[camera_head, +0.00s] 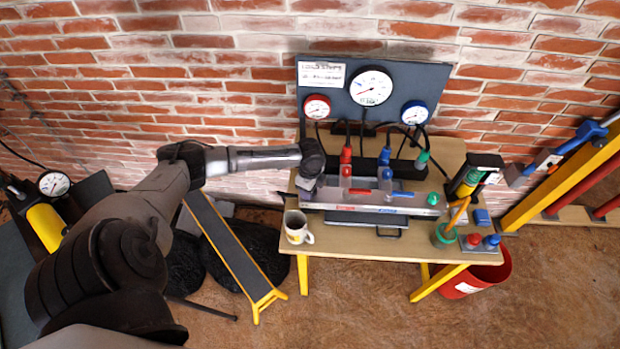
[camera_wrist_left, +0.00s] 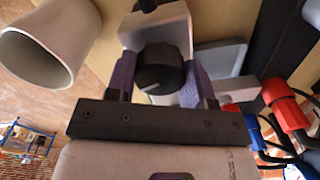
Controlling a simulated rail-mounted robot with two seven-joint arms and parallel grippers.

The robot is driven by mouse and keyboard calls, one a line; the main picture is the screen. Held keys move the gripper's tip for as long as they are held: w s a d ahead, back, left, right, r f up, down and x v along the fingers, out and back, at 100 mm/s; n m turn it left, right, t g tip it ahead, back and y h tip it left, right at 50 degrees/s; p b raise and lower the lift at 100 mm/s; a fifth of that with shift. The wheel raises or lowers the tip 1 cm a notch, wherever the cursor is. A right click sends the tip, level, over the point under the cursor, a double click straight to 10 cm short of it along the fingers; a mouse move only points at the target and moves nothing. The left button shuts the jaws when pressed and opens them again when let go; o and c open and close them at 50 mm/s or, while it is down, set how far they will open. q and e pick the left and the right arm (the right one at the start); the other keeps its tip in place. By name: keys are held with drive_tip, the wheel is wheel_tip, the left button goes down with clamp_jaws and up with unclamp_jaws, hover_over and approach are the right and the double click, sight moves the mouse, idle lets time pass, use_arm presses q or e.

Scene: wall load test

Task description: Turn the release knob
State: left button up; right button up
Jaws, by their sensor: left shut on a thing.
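The release knob (camera_wrist_left: 160,68) is black and round with a pointer ridge, on a light metal bracket, in the left wrist view. My left gripper (camera_wrist_left: 160,80) has its two purple fingers on either side of the knob and is shut on it. In the head view my left gripper (camera_head: 308,187) is at the left end of the metal manifold (camera_head: 335,196) on the wooden table. The arm and gripper hide the knob there. My right gripper is in neither view.
A white mug (camera_head: 297,232) stands close to the gripper, at the table's left edge. Red valves (camera_head: 346,160) and blue valves (camera_head: 385,160) stand right of it. A dark gauge panel (camera_head: 340,95) rises behind. A red bucket (camera_head: 480,278) is at the right.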

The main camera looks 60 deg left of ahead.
use_arm(q)
drive_tip(key=n+p, duration=0.2)
drive_tip(key=p, duration=0.1)
drive_tip(key=n+p, duration=0.6)
drive_tip(key=p, duration=0.1)
drive_tip(key=shift+d+r, duration=0.1)
drive_tip(key=shift+r, duration=0.2)
drive_tip(key=n+p, duration=0.2)
drive_tip(key=n, duration=0.1)
drive_tip(key=shift+f+n+p, duration=0.1)
drive_tip(key=shift+n+p, duration=0.2)
drive_tip(key=shift+f+n+p, duration=0.1)
drive_tip(key=shift+n+p, duration=0.6)
drive_tip(key=shift+n, duration=0.4)
drive_tip(key=o, duration=0.9)
drive_tip(key=shift+f, duration=0.1)
drive_tip(key=shift+o, duration=0.2)
wheel_tip(320, 180, up, 14)
drive_tip(key=p, duration=0.1)
drive_tip(key=shift+p, duration=0.4)
